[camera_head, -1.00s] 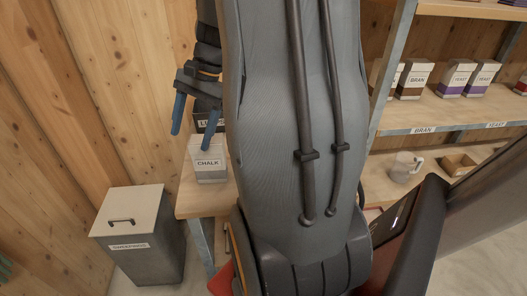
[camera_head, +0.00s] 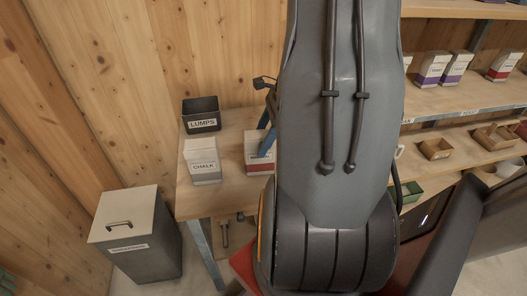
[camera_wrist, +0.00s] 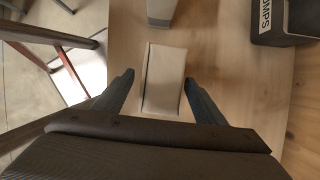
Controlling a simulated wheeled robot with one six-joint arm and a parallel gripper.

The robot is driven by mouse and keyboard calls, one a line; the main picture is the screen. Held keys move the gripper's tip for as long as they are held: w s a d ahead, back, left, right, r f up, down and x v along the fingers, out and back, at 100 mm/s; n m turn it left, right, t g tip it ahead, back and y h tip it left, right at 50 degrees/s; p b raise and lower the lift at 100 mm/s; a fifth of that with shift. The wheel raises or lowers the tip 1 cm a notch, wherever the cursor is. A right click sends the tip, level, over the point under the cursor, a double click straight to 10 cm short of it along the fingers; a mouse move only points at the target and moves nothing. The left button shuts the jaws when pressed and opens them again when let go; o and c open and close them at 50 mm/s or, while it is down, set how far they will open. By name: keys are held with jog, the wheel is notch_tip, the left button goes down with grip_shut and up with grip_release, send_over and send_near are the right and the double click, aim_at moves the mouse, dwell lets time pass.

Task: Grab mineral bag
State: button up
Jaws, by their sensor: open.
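A white bag with a red lower band (camera_head: 257,152) stands on the wooden table (camera_head: 234,122), right of the chalk container (camera_head: 203,160). Its label is not readable, and my arm hides its right side. In the wrist view, the pale top of a bag (camera_wrist: 163,75), which appears to be the same one, lies between my fingers. My gripper (camera_wrist: 159,79) is open, with one blue finger on each side of the bag and a gap visible on both sides.
A dark bin marked LUMPS (camera_head: 202,115) stands behind the chalk container; it shows at the upper right in the wrist view (camera_wrist: 284,22). A grey lidded bin (camera_head: 135,240) stands on the floor at left. Shelves with boxes (camera_head: 460,97) are at right.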

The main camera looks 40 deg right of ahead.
aim_at(255, 152)
jog(key=shift+p+x, duration=0.75)
jog(key=shift+x, duration=2.6)
jog(key=shift+w+d, duration=0.1)
jog(key=shift+d, duration=0.05)
grip_shut()
